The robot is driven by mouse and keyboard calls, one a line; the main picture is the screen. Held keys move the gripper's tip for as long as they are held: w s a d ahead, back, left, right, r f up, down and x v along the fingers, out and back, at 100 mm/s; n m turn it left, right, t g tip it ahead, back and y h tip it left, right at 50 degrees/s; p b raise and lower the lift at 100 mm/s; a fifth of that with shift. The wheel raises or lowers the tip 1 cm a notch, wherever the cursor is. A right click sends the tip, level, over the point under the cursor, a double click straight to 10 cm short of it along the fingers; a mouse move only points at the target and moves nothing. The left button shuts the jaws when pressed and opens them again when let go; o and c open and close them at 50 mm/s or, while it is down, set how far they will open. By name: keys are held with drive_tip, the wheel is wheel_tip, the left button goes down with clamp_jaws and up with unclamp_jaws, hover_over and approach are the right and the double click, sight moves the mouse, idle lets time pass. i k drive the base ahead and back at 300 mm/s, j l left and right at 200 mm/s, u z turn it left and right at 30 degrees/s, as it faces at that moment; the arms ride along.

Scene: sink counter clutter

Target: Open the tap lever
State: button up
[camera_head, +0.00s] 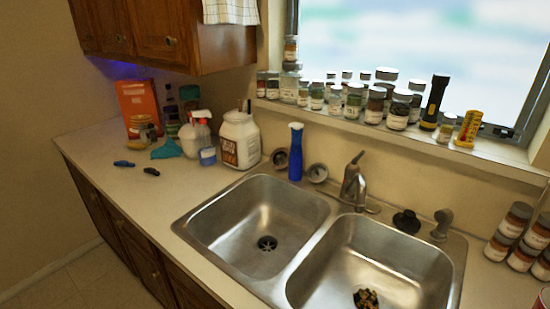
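The tap (350,188) stands at the back of the double steel sink, near the divider between the two basins. Its lever (356,159) sticks up from the top of the tap body and tilts up to the right. The spout is short in this view, and I cannot see any water running from it. My gripper does not show in this view.
The left basin (240,225) is empty; the right basin (400,262) holds some scraps. Jars crowd the sill (480,147) behind.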

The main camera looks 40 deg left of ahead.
sight(354, 162)
drive_tip(key=u, duration=1)
drive_tip(key=i+j+z, duration=0.15)
drive_tip(key=j+z, duration=0.15)
drive_tip(key=i+j+z, duration=0.1)
drive_tip(key=j+z, duration=0.2)
drive_tip(key=j, duration=0.2)
drive_tip(key=i+j+z, duration=0.1)
drive_tip(key=j+z, duration=0.25)
